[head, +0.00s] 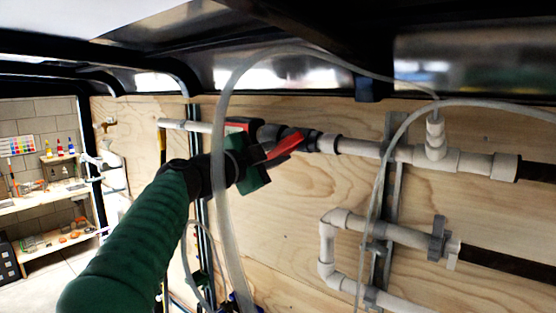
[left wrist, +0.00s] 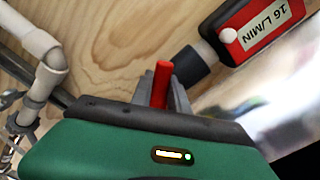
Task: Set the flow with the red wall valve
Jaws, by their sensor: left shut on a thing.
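The red wall valve handle (head: 288,146) sits on the upper grey pipe, on a dark valve body (head: 300,136). My left gripper (head: 268,156) reaches up from the lower left and is shut on the red handle. In the left wrist view the red handle (left wrist: 161,82) stands upright in the picture between the grey fingers (left wrist: 162,98); the gripper body hides its lower part. A red flow meter (left wrist: 262,32) on the pipe reads 16 L/MIN. It also shows in the head view (head: 238,125), partly hidden behind my gripper. My right gripper is not in view.
A clear hose (head: 222,190) hangs in front of my left forearm and loops overhead to a pipe tee (head: 435,140). A lower grey pipe loop (head: 328,245) is at the right. Plywood wall (head: 285,215) lies behind. Shelves (head: 45,190) stand at the far left.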

